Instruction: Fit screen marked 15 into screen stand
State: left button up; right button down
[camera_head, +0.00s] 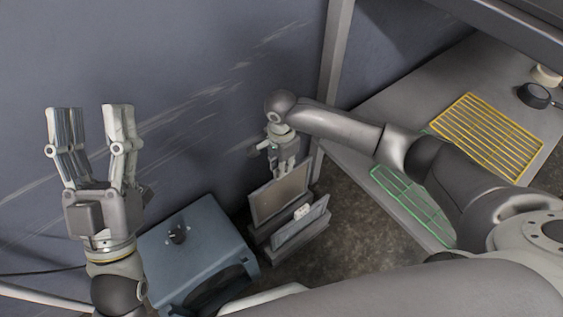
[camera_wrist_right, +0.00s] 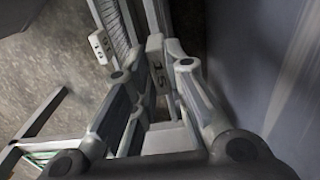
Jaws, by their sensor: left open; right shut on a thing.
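The screen marked 15 (camera_head: 280,195) is a framed panel, upright. The screen stand (camera_head: 299,249) is a low grey rack on the floor. A second screen (camera_head: 300,224) with a white tag leans in it, in front of the held one. The held screen's lower edge is at the rear of the stand; whether it sits in a slot I cannot tell. My left gripper (camera_head: 93,112) is open and empty, raised at the left.
A blue-grey box (camera_head: 205,240) with a black knob stands just left of the stand. A wall rises behind. A metal shelf at right holds a yellow rack (camera_head: 488,135), a green rack (camera_head: 410,205) and a black round item (camera_head: 536,95).

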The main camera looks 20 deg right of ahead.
pick_arm(q)
jog(key=shift+w+f, duration=0.1)
jog(key=shift+f, duration=0.05)
jog(key=shift+w+f+g+y, duration=0.4)
jog(key=shift+w+f+g, duration=0.1)
jog(key=shift+f, duration=0.15)
jog(key=shift+w+d+f+g+p, duration=0.1)
jog(key=shift+w+f+g+p, duration=0.3)
jog(key=shift+w+f+g, duration=0.15)
dwell(0.5)
jog(key=shift+w+f, duration=0.1)
jog(key=shift+f, duration=0.15)
jog(key=shift+w+f+g, duration=0.2)
jog(key=shift+f+g, duration=0.1)
jog(key=shift+g, duration=0.05)
jog(key=shift+w+f, duration=0.1)
jog(key=shift+f, duration=0.1)
jog(key=shift+w+f+g+y+p, duration=0.2)
jog(key=shift+f+g+y+p, duration=0.1)
jog(key=shift+f+g, duration=0.15)
jog(key=shift+w+f+g+y, duration=0.25)
jog(key=shift+f+y, duration=0.05)
jog(key=shift+f, duration=0.2)
